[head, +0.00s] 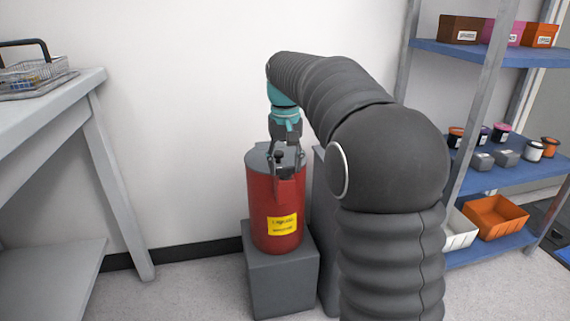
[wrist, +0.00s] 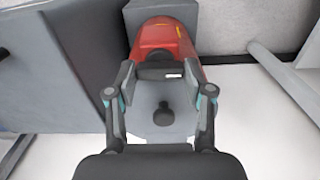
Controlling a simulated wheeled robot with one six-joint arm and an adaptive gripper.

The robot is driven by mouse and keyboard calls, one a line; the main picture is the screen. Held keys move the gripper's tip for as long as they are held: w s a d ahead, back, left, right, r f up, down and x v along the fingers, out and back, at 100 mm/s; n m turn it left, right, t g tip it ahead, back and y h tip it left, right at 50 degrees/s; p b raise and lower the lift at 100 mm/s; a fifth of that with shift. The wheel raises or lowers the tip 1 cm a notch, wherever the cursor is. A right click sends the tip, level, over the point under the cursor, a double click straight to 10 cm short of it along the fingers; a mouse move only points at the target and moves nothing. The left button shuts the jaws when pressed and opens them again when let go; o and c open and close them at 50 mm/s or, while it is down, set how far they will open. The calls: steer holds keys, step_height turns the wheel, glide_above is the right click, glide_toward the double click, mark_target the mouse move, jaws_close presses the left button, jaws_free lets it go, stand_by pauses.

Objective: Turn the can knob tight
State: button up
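A red can (head: 276,213) with a yellow label and a grey top stands upright on a grey block (head: 283,283). It also shows in the wrist view (wrist: 183,49). A small dark knob (wrist: 162,113) sits on its light grey top; in the head view the knob (head: 279,157) is partly hidden by my fingers. My gripper (head: 285,160) points down over the can's top. In the wrist view my gripper (wrist: 159,85) is open, its fingers spread on either side of the knob with clear gaps. Neither finger appears to touch the knob.
A grey bench (head: 58,95) with a wire basket (head: 36,73) stands at left. Blue shelves (head: 520,175) with jars and bins stand at right. A grey cabinet-like body (head: 325,215) is close beside the can. The white wall is behind.

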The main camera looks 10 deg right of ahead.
steer(key=shift+r+m+p, duration=0.1)
steer(key=shift+m+p, duration=0.2)
steer(key=shift+p, duration=0.1)
steer(key=m+p, duration=0.2)
steer(key=shift+r+p, duration=0.1)
steer(key=shift+p, duration=0.2)
steer(key=m+p, duration=0.4)
steer(key=m, duration=0.1)
steer(key=shift+m, duration=0.4)
steer(key=m+p, duration=0.2)
steer(key=m, duration=0.2)
steer(key=shift+m+p, duration=0.3)
steer(key=shift+p, duration=0.05)
steer(key=shift+f+m+p, duration=0.15)
steer(key=shift+m+p, duration=0.3)
steer(key=shift+m, duration=0.5)
steer(key=shift+f+m+p, duration=0.1)
steer(key=shift+m+p, duration=0.3)
steer(key=shift+m, duration=0.55)
steer(key=o, duration=1.2)
steer(key=shift+c, duration=0.2)
